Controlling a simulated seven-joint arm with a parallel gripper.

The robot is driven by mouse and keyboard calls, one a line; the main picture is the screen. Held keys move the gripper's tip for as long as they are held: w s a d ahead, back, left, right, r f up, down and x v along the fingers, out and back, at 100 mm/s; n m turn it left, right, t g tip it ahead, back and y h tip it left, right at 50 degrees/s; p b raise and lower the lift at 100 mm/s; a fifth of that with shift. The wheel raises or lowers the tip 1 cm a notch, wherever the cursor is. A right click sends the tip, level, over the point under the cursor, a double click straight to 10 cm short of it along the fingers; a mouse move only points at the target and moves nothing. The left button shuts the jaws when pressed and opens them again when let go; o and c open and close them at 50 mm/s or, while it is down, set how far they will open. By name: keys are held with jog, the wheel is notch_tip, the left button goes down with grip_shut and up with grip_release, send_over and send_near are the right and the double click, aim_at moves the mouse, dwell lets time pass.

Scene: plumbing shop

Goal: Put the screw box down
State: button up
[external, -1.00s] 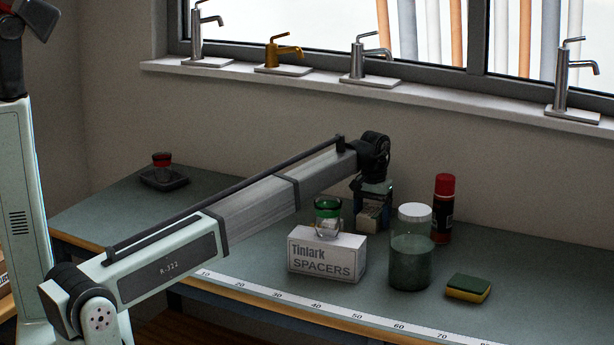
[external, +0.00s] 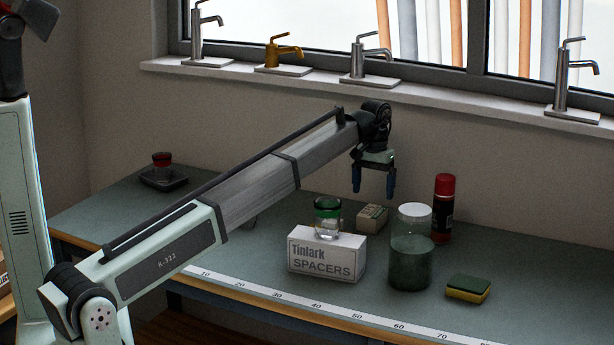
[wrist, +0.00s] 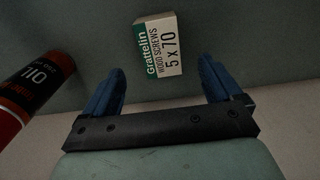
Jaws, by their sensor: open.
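The screw box (external: 372,218) is a small pale carton lying on the bench, behind the spacers box and left of the jar. In the wrist view the screw box (wrist: 161,46) shows a green band and the words "Grattelin wood screws 5 x 70". My gripper (external: 374,194) hangs above the screw box, apart from it. Its blue fingers are open and empty; in the wrist view my gripper (wrist: 163,82) has the box beyond the gap between its fingertips.
A white "Tinlark spacers" box (external: 325,259) carries a green-lidded glass jar (external: 327,218). A large jar (external: 410,255), a red-capped oil can (external: 444,212) and a sponge (external: 468,288) stand to the right. A dark tray (external: 164,180) with a small red-topped jar is far left.

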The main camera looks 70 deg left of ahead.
aim_at(368, 209)
jog(key=shift+r, duration=1.85)
